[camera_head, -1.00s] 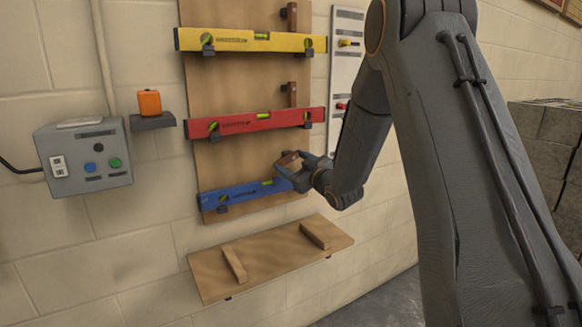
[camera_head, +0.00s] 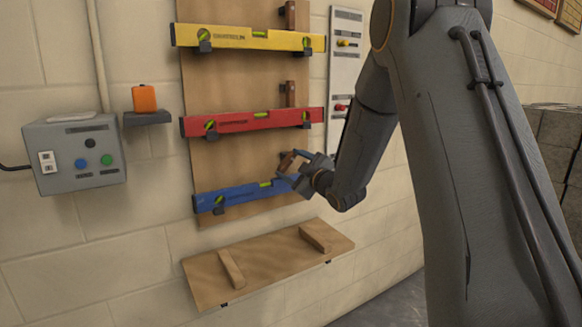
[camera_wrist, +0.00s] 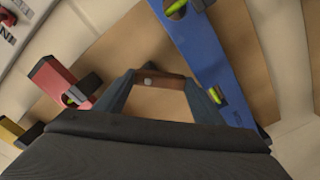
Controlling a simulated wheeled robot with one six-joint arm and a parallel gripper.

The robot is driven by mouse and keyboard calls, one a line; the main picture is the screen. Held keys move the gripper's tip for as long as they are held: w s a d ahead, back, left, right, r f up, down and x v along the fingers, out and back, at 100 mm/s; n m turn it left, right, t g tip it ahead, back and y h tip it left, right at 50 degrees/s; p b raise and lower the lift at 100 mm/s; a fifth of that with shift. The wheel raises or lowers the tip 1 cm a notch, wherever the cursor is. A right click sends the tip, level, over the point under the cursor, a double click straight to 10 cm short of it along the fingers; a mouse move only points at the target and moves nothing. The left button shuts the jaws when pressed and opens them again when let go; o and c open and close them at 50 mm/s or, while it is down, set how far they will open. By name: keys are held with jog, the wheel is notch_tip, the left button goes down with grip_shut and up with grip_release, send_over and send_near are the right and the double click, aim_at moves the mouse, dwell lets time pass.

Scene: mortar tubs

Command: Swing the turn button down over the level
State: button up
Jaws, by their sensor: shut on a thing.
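The blue level (camera_head: 240,194) rests in its brackets at the bottom of the wooden board. It also shows in the wrist view (camera_wrist: 205,55). The brown wooden turn button (camera_wrist: 162,80), with a screw head near one end, lies between my fingertips just beside the level's edge. My gripper (camera_wrist: 160,84) is shut on it. In the head view the button (camera_head: 287,160) shows partly at my gripper (camera_head: 296,169), above the level's right end. The fingers hide part of it, and I cannot tell whether it overlaps the level's face.
A red level (camera_head: 245,121) and a yellow level (camera_head: 230,37) hang above, each with an upright turn button at upper right. A wooden shelf (camera_head: 270,263) with two cleats juts out below. A grey control box (camera_head: 75,155) and an orange block (camera_head: 144,98) are left.

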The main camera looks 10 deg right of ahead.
jog(key=o, duration=1.1)
jog(key=shift+d, duration=0.1)
jog(key=shift+c, duration=0.2)
jog(key=shift+f, duration=0.1)
